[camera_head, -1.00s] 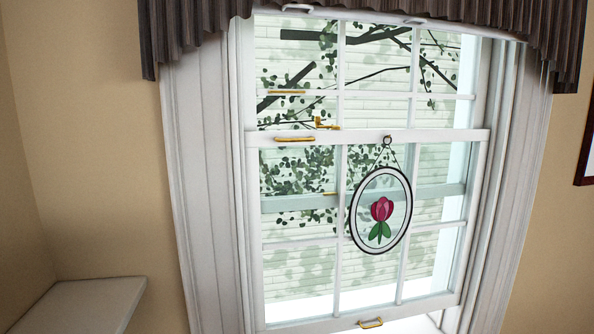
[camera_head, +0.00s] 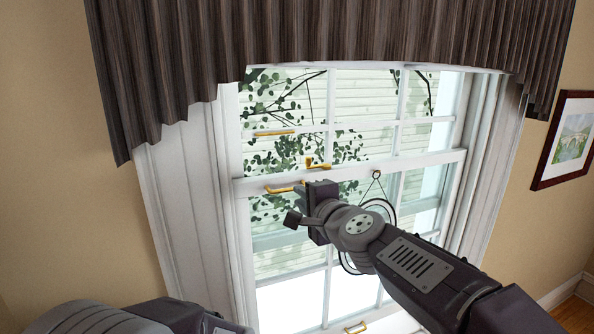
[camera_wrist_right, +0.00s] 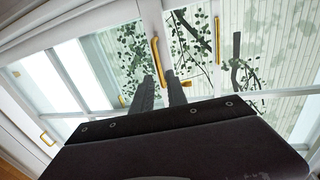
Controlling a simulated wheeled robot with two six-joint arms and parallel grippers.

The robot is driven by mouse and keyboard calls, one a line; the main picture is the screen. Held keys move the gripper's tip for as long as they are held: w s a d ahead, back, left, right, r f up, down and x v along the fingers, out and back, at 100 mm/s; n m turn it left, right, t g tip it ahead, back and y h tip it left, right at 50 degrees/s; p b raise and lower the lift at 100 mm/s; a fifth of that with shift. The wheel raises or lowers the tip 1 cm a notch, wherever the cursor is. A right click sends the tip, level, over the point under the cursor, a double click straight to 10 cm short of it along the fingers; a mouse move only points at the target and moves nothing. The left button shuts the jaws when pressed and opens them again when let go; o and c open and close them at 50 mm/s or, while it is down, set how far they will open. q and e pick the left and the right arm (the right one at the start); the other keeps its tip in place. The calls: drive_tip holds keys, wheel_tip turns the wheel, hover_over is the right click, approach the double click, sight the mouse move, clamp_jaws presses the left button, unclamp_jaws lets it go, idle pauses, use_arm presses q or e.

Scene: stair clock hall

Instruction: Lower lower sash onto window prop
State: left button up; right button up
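The lower sash (camera_head: 405,163) is a white window frame whose top rail crosses mid-window. A brass handle (camera_head: 284,188) sits on this rail at the left, and a brass lift (camera_head: 355,327) sits at its bottom. My right gripper (camera_head: 303,207) is at the rail, close to the brass handle. In the right wrist view, its two dark fingers (camera_wrist_right: 160,90) are apart, and the handle (camera_wrist_right: 156,55) shows just beyond and between their tips. I cannot tell if they touch it. My left arm (camera_head: 100,316) shows at the lower left; its gripper is out of frame. I see no window prop.
A brass catch (camera_head: 317,164) stands on the meeting rail, and another brass handle (camera_head: 273,133) is above. An oval hanging ornament (camera_head: 386,212) is partly hidden behind my right arm. A dark pleated valance (camera_head: 330,35) overhangs the top. A framed picture (camera_head: 568,140) hangs at the right.

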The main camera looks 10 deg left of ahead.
sight(289, 190)
drive_tip(key=p+x, duration=0.2)
drive_tip(key=x, duration=0.6)
drive_tip(key=shift+w+a+f, duration=0.1)
drive_tip(key=shift+w+a, duration=0.1)
drive_tip(key=shift+w, duration=0.05)
drive_tip(key=shift+w+a+f, duration=0.1)
drive_tip(key=shift+w, duration=0.15)
drive_tip(key=shift+p, duration=0.3)
drive_tip(key=shift+c, duration=0.4)
drive_tip(key=shift+f, duration=0.1)
clamp_jaws()
